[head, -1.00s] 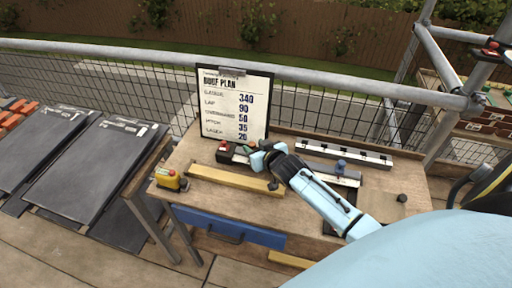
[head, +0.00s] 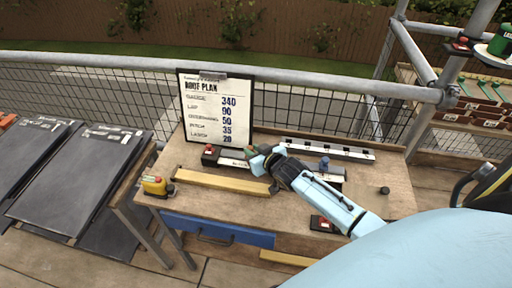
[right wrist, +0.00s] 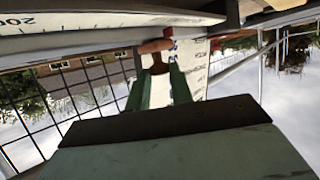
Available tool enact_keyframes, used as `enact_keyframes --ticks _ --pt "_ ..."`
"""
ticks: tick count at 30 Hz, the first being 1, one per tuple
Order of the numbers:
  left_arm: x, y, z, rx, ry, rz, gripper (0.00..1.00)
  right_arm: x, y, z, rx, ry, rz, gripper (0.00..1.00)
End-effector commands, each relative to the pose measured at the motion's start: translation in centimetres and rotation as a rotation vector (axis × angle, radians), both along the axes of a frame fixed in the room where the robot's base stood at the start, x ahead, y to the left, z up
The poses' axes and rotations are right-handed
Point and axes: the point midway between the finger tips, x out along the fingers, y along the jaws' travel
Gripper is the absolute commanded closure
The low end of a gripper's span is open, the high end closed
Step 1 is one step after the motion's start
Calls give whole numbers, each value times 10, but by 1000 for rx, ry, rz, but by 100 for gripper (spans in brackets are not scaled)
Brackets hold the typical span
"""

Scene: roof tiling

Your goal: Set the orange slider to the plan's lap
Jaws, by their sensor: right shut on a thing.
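The roof plan (head: 215,110) stands on a clipboard at the back of the bench; it reads gauge 340, lap 90, overhang 50, pitch 35. My right gripper (head: 262,160) is low over the bench, at a pale scale strip (head: 232,163) in front of the plan. In the right wrist view its green fingers (right wrist: 160,82) are shut on the orange slider (right wrist: 156,46), under a pale scale edge (right wrist: 70,40) with printed numbers. The slider is hidden by the gripper in the head view, and its exact reading cannot be told. My left gripper is not in view.
A wooden batten (head: 222,182) lies in front of the strip. A long grey-white rail (head: 328,150) lies behind my arm. Dark slates (head: 75,180) lie to the left.

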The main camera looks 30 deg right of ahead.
Motion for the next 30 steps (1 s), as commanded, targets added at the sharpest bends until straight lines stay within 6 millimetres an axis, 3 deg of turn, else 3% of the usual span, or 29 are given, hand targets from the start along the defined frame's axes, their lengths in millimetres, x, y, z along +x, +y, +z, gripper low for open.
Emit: enact_keyframes --ticks 5,6,11,22,30 --pt "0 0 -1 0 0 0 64 2 1 0 0 -1 1 100" --pt "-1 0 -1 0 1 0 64 1 1 0 0 -1 1 75" --pt "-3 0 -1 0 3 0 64 1 0 0 1 -1 -1 57" --pt "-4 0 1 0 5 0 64 -5 0 2 1 0 -1 57" --pt "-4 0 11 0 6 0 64 -48 0 20 0 1 -1 57"
